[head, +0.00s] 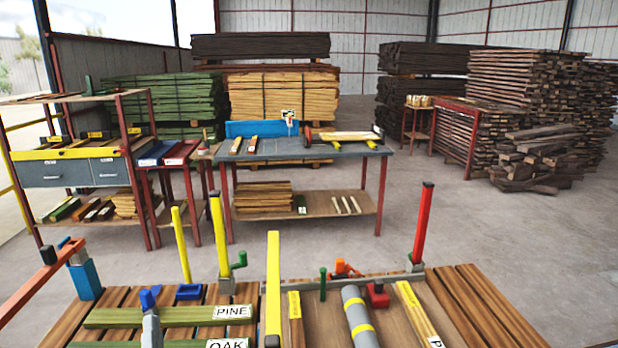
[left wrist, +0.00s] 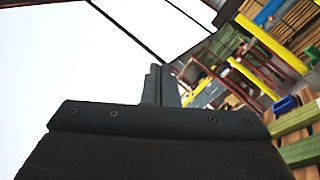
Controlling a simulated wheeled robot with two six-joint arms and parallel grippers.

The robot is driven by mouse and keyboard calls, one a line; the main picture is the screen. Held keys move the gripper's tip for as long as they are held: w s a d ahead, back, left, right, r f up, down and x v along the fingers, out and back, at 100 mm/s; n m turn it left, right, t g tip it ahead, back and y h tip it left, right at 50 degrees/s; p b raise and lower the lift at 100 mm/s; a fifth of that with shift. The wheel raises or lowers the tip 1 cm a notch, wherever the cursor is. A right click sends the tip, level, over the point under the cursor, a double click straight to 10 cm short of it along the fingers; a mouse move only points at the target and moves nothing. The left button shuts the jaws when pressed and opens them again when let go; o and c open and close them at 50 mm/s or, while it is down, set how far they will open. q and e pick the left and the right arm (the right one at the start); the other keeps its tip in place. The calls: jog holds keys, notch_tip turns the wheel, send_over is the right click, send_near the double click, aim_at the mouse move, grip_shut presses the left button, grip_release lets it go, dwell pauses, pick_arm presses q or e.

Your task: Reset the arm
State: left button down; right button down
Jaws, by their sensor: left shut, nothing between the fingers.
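My left gripper (head: 151,312) shows as a narrow grey shape at the bottom of the head view, in front of the green beams. In the left wrist view its two grey fingers (left wrist: 160,84) are together and hold nothing. They point up toward the pale sky and the roof frame. My right gripper is in neither view.
A slatted workbench (head: 480,305) spans the front. It bears green beams labelled PINE (head: 180,316) and OAK (head: 228,344), a grey-yellow cylinder (head: 358,318), and upright yellow (head: 220,235) and red (head: 423,222) posts. A grey-topped table (head: 300,148) and shelves (head: 72,172) stand behind.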

pick_arm(q)
jog(key=s+d+f+m+g+h, duration=0.35)
jog(key=f+m+h, duration=0.35)
jog(key=m, duration=0.4)
jog(key=s+d+f+m+g+h, duration=0.2)
jog(key=d+f+m+g+h, duration=0.35)
jog(key=m, duration=0.55)
jog(key=s+a+f+m+g+y, duration=0.2)
jog(key=s+a+f+m+g, duration=0.15)
jog(key=s+f, duration=0.35)
jog(key=s+a+f+m+g+y, duration=0.2)
jog(key=s+a+f+g, duration=0.25)
jog(key=s, duration=0.55)
notch_tip(320, 180, down, 26)
jog(key=s+a+g, duration=0.1)
jog(key=a+g, duration=0.1)
jog(key=a, duration=0.1)
jog(key=s+d+f+g, duration=0.1)
jog(key=s+f, duration=1.3)
jog(key=shift+s+d+f+h, duration=0.2)
jog(key=shift+s+d+h, duration=0.15)
jog(key=shift+s+h, duration=0.1)
